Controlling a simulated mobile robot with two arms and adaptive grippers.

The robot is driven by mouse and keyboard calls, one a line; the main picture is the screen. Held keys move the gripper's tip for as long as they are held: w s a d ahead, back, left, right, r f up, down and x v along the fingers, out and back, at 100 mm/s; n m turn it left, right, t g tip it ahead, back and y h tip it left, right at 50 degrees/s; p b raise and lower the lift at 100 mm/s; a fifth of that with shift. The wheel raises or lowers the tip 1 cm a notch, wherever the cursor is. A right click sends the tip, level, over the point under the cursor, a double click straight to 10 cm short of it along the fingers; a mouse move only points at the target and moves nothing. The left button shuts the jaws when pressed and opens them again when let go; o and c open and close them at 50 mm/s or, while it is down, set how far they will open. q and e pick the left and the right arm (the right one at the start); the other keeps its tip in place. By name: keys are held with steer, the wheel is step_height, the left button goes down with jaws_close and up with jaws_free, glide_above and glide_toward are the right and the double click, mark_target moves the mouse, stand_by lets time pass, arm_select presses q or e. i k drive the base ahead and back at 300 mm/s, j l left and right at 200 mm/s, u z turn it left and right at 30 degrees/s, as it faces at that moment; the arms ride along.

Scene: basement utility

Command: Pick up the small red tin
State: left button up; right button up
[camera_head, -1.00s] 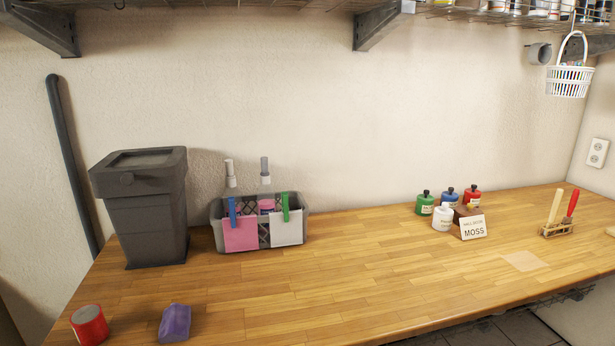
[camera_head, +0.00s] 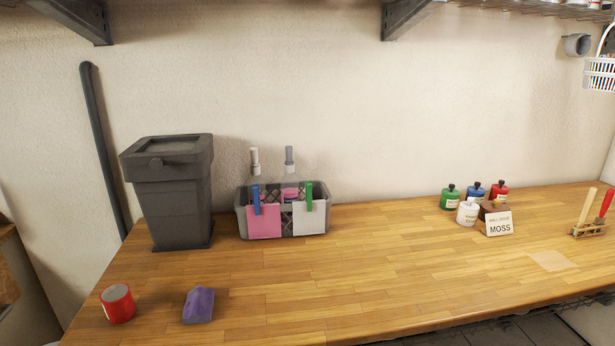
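A small red tin with a greyish top (camera_head: 118,304) stands at the front left of the wooden worktop, near its left edge. Another red container with a black cap (camera_head: 499,190) stands at the back right, grouped with a green one (camera_head: 450,197), a blue one (camera_head: 475,191) and a white one (camera_head: 467,213). Neither of my grippers shows in the head view.
A purple block-like object (camera_head: 198,305) lies just right of the red tin. Behind are a dark grey bin (camera_head: 180,195) and a grey caddy (camera_head: 243,222) with bottles. A "MOSS" card (camera_head: 498,224) stands at right. The middle of the wooden worktop (camera_head: 350,275) is clear.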

mark_target(117, 300)
steer(key=u, duration=1.3)
steer(key=i+j+z, duration=0.15)
steer(key=j, duration=0.7)
steer(key=j+z, duration=0.1)
steer(key=j, duration=0.75)
